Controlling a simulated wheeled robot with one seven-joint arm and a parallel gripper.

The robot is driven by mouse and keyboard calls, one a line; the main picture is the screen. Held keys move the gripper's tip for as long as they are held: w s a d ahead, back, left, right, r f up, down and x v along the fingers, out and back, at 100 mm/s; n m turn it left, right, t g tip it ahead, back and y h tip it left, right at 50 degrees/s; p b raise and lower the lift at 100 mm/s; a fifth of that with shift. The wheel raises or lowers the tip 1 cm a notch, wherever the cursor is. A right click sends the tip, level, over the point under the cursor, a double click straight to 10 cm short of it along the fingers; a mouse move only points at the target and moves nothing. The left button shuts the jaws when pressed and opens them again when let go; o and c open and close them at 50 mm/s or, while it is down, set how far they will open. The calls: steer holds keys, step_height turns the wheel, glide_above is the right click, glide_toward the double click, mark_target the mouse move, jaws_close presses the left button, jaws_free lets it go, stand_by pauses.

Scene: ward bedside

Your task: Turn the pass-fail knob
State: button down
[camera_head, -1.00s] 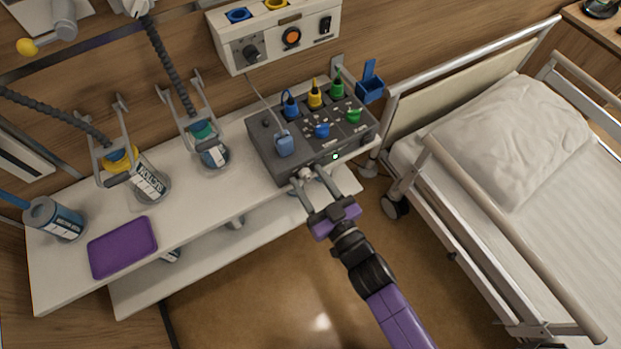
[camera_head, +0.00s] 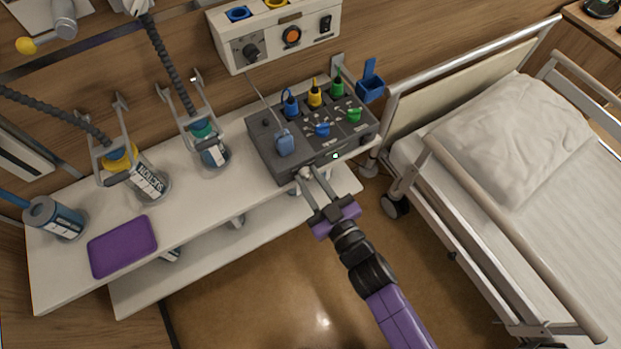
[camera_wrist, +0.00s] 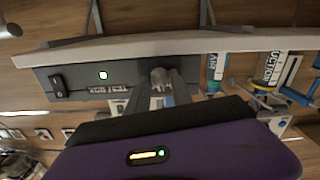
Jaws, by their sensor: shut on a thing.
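A grey box (camera_head: 265,145) stands on the white shelf against the wall. A small silver knob (camera_head: 304,172) is on its front face, low and left of centre. It also shows in the wrist view (camera_wrist: 160,76), between the fingertips. My gripper (camera_head: 309,177) reaches it from the front and is shut on it. The fingers (camera_wrist: 162,88) hide the knob's sides, and I cannot read its pointer or marks. A lit indicator (camera_wrist: 103,75) and a black rocker switch (camera_wrist: 58,85) share the front face.
Blue (camera_head: 322,130) and green (camera_head: 353,115) knobs and several plugs crowd the box top. A bed (camera_head: 470,190) stands right. A purple tablet-like slab (camera_head: 122,246) and canisters (camera_head: 150,182) occupy the shelf's left. Floor in front is clear.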

steer(key=n, duration=0.3)
steer(key=shift+n, duration=2)
steer(key=c, duration=1.1)
jaws_free()
steer(key=shift+c, duration=0.2)
